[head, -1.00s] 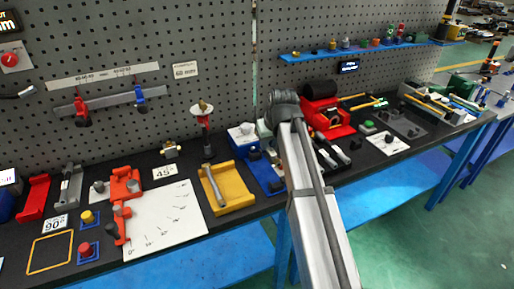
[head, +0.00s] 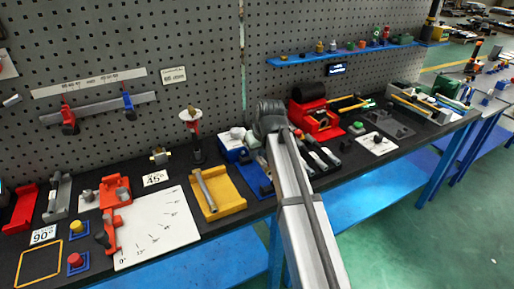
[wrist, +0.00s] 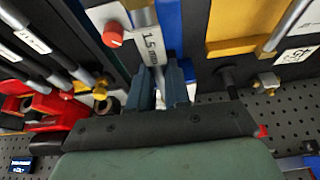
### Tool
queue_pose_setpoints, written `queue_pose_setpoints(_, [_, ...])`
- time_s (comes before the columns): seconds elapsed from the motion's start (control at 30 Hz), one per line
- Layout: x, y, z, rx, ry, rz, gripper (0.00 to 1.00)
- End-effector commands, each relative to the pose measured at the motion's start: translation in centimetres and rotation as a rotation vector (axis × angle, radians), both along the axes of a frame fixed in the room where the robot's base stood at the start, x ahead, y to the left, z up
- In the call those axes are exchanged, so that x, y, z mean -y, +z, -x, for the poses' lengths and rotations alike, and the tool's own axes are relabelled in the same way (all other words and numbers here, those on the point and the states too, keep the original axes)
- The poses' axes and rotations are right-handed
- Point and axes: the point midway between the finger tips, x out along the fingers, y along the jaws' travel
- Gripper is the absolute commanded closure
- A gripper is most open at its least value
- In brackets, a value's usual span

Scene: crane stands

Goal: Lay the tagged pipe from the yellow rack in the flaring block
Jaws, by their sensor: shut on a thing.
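My gripper (wrist: 159,88) is seen from above in the wrist view, its two dark blue-grey fingers shut on a slim metal piece. I take this piece to be the tagged pipe (wrist: 158,74); a white label reading "1.5 mm" sits just beyond the fingertips. Its far end is hard to make out. The yellow rack (head: 236,205) lies on the bench left of my arm, with a grey metal pipe (head: 206,190) in it. The rack also shows in the wrist view (wrist: 228,47). I cannot tell which thing is the flaring block.
A blue tray (head: 251,174) is right of the yellow rack. A red machine (head: 318,122) stands behind and right of my arm. Labelled dark-slotted pipes (wrist: 33,42) lie at the wrist view's left. A white angle sheet (head: 160,228) covers the left bench; a pegboard rises behind.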

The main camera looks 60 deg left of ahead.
Motion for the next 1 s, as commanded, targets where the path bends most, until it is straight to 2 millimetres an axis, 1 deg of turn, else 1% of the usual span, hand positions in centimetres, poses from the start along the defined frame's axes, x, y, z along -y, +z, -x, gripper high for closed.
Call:
queue_pose_setpoints(0.1, [0.0, -1.0, 0.0, 0.000, 0.000, 0.001, 1.00])
queue_pose_setpoints(0.6, [0.0, -4.9, 0.0, 0.000, 0.000, 0.000, 1.00])
queue_pose_setpoints(0.8, [0.0, -5.8, 0.0, 0.000, 0.000, 0.000, 1.00])
queue_pose_setpoints(1.0, [0.0, -6.2, 0.0, 0.000, 0.000, 0.000, 1.00])
